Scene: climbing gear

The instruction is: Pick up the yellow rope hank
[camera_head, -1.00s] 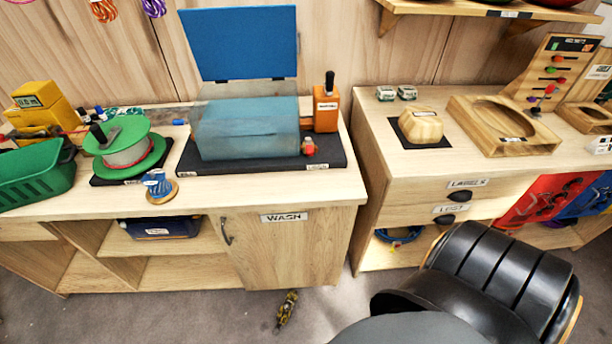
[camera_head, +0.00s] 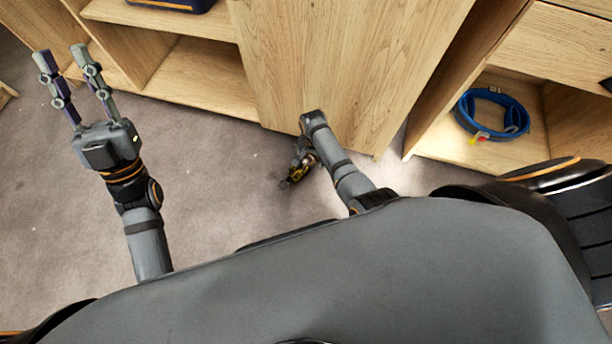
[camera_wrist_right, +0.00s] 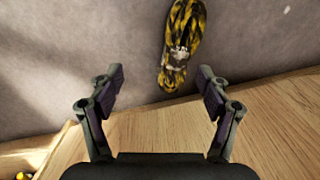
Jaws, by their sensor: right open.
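The yellow rope hank (camera_head: 294,174), yellow and black, lies on the grey floor in front of the wooden cabinet. It shows larger in the right wrist view (camera_wrist_right: 183,42), beyond my fingertips and a little right of the middle between them. My right gripper (camera_wrist_right: 158,82) is open and empty, with its fingers apart. In the head view my right gripper (camera_head: 303,153) is close to the hank and partly covers it; its fingers are hard to make out there. My left gripper (camera_head: 62,52) is open and empty, raised over the floor at the left.
The wooden cabinet door (camera_head: 335,65) stands right beside my right arm, and wood also fills the lower part of the wrist view. Open shelves (camera_head: 195,75) are at the upper left. A blue coiled item (camera_head: 492,113) sits in the right cabinet. The floor (camera_head: 215,175) at the left is clear.

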